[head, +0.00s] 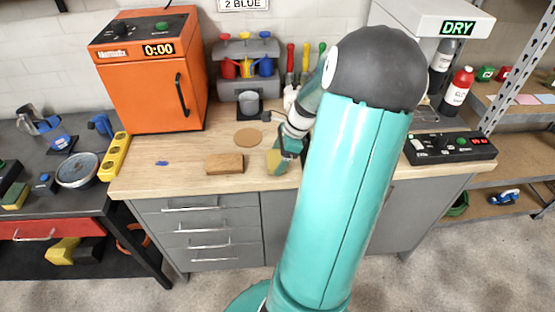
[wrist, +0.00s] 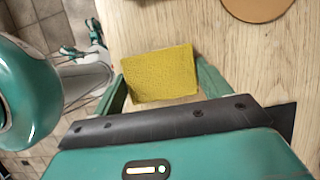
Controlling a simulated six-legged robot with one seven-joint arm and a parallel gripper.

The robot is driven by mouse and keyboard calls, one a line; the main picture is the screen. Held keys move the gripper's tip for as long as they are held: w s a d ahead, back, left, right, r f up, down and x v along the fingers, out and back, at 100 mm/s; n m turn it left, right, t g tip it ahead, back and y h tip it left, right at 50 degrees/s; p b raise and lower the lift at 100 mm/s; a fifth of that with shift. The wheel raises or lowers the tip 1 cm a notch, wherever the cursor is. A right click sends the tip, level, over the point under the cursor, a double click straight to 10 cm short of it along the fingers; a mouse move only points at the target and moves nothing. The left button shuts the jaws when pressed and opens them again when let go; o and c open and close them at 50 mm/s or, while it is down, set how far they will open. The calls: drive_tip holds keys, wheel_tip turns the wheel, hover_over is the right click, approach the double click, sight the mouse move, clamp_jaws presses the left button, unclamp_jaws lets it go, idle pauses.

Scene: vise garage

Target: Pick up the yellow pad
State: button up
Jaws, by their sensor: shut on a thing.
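The yellow pad (wrist: 160,74) lies between the two green fingers of my gripper (wrist: 163,88) in the wrist view, with a finger at each side edge. My gripper is shut on it. In the head view the pad (head: 273,160) shows as a small yellow patch beside my gripper (head: 278,164), over the front part of the wooden workbench (head: 190,183). My arm hides part of the bench behind it. I cannot tell whether the pad touches the bench top or is held just above it.
A brown wooden block (head: 224,164) lies left of my gripper. A round tan disc (head: 248,138) lies behind it. An orange oven (head: 152,80) stands at the back left, and a black control box (head: 450,147) at the right. The bench's front left is mostly clear.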

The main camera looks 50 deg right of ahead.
sight(273, 160)
drive_tip(key=r, duration=0.3)
drive_tip(key=shift+s+r, duration=0.25)
drive_tip(key=shift+r, duration=0.15)
drive_tip(key=s+a+r, duration=0.5)
drive_tip(key=s+r, duration=0.4)
drive_tip(key=s, duration=0.3)
drive_tip(key=shift+s+a, duration=0.15)
drive_tip(key=shift+a, duration=0.25)
drive_tip(key=o, duration=0.4)
drive_tip(key=shift+r, duration=0.1)
drive_tip(key=c, duration=0.3)
